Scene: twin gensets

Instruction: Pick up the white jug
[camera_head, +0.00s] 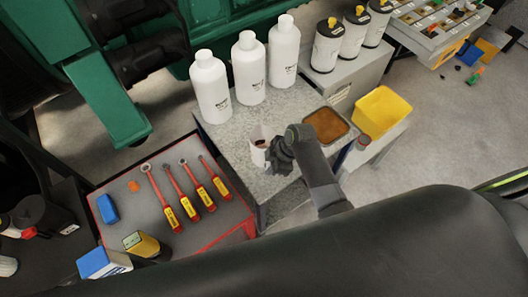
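The white jug (257,149) stands upright on a grey speckled worktop (228,135), in the middle of the view. Its open top shows something dark brown inside. My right gripper (277,156) is at the jug's right side, close against it, and covers part of that side. The dark fingers are small and overlap the jug, so I cannot tell whether they are open or shut on it. My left gripper is not in view.
Three white bottles (249,72) stand behind the jug. A brown-filled tray (326,125) and a yellow bin (381,111) are to the right. A red-edged tool tray (140,214) with red-handled wrenches lies at the left. Clear worktop lies left of the jug.

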